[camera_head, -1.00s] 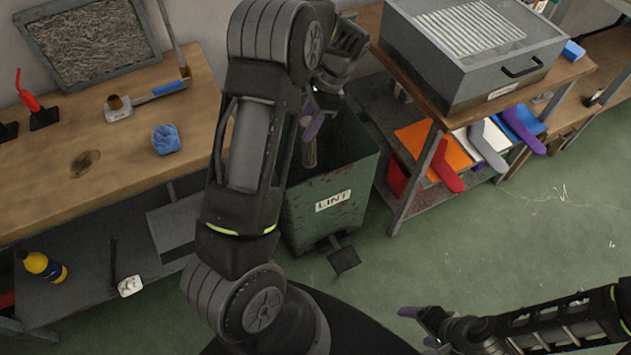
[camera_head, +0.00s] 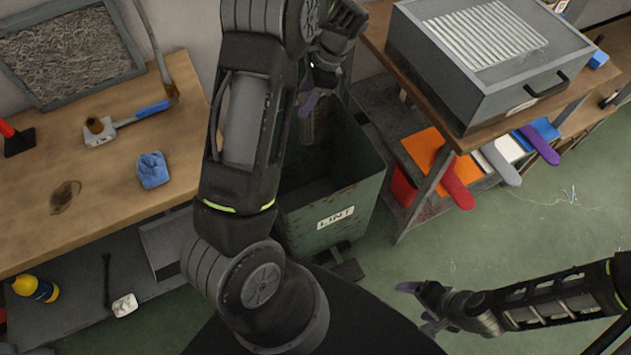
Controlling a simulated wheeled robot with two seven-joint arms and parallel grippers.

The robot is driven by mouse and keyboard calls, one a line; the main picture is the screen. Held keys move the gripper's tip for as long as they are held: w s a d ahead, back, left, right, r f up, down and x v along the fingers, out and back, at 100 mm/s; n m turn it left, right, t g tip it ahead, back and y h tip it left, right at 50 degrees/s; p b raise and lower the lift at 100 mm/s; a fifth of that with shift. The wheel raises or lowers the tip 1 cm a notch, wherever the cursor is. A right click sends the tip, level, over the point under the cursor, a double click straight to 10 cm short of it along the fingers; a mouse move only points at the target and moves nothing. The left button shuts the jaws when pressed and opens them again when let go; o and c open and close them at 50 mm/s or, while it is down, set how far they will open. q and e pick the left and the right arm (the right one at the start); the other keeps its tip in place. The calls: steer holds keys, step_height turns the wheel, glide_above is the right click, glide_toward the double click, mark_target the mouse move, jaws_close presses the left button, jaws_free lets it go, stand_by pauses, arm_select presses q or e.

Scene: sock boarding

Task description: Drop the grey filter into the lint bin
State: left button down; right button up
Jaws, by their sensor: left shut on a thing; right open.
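The lint bin (camera_head: 343,216) is a dark green open-topped box with a "LINT" label, on the floor between the workbench and the shelf unit. My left gripper (camera_head: 309,96) hangs above the bin's opening, partly hidden by my own arm. It is shut on the grey filter (camera_head: 308,124), a greyish, roughly cylindrical piece that points down over the bin's mouth. The bin's left side is hidden behind my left arm. My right gripper (camera_head: 419,306) is open and empty, low over the floor at the bottom right.
The wooden workbench (camera_head: 110,185) at left holds a blue cloth (camera_head: 153,170) and a blue-handled tool (camera_head: 138,119). A grey metal box (camera_head: 480,60) sits on the shelf unit at right, above coloured sock boards (camera_head: 453,183). The green floor at right is open.

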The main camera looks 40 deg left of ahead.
arm_select(q)
steer(key=shift+w+a, duration=0.15)
steer(key=shift+w, duration=0.1)
step_height(320, 180, down, 6)
steer(key=b, duration=0.5)
stand_by(0.5)
